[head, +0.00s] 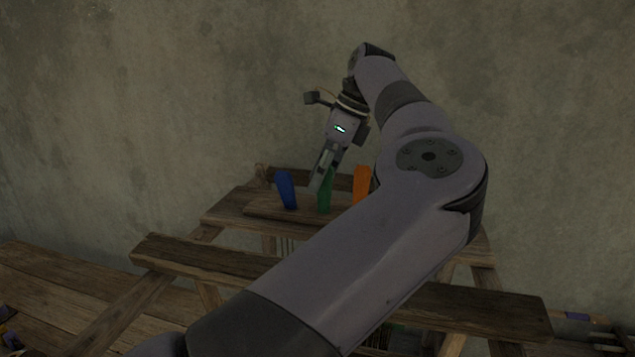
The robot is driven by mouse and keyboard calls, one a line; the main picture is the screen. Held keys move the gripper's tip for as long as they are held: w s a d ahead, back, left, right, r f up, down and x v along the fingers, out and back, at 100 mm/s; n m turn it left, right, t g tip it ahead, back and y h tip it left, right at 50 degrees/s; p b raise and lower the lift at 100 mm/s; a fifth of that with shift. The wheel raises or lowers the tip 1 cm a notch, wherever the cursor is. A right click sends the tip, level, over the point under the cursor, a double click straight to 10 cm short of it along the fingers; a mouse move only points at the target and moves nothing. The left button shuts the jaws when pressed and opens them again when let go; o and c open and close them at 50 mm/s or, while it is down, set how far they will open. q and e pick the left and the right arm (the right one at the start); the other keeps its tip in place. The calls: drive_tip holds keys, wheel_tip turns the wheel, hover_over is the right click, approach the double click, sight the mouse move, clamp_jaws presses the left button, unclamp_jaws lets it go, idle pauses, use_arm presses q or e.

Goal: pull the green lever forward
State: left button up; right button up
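The green lever (325,197) stands upright on the loom's wooden top, between a blue lever (286,189) and an orange lever (361,184). My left gripper (322,180) reaches down to the green lever from above, its fingers at the lever's upper part and overlapping it in the view. Part of the green shows beside and below the fingers. I cannot tell whether the fingers are closed on it or just around it. My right gripper is not in view.
The wooden loom frame (205,257) has a crossbar in front of the levers. A plain wall (150,110) rises behind. My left arm crosses the view and hides the loom's right part. The blue and orange levers stand close on either side of the gripper.

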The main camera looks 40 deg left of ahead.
use_arm(q)
drive_tip(key=shift+s+a+f, duration=0.15)
drive_tip(key=shift+a+f, duration=0.05)
drive_tip(key=shift+f, duration=0.5)
drive_tip(key=shift+c, duration=0.2)
drive_tip(key=c, duration=0.5)
clamp_jaws()
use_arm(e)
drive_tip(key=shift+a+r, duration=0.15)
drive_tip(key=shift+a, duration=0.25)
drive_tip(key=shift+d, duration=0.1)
